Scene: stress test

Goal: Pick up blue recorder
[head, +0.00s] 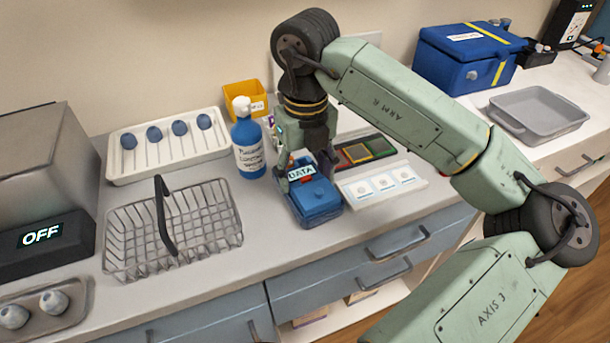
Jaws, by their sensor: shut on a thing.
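The blue recorder (318,203) is a small blue box with a white "DATA" label, near the front edge of the counter. My gripper (307,175) comes down from above and is shut on its back part. The fingers and wrist hide some of the recorder's back. Whether the recorder rests on the counter or is slightly raised, I cannot tell.
A blue bottle (248,145) stands close on the left, with a wire basket (215,213) beyond it. A white tray with three round pieces (382,184) lies close on the right. A blue case (462,72) and grey tray (540,112) are further right.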

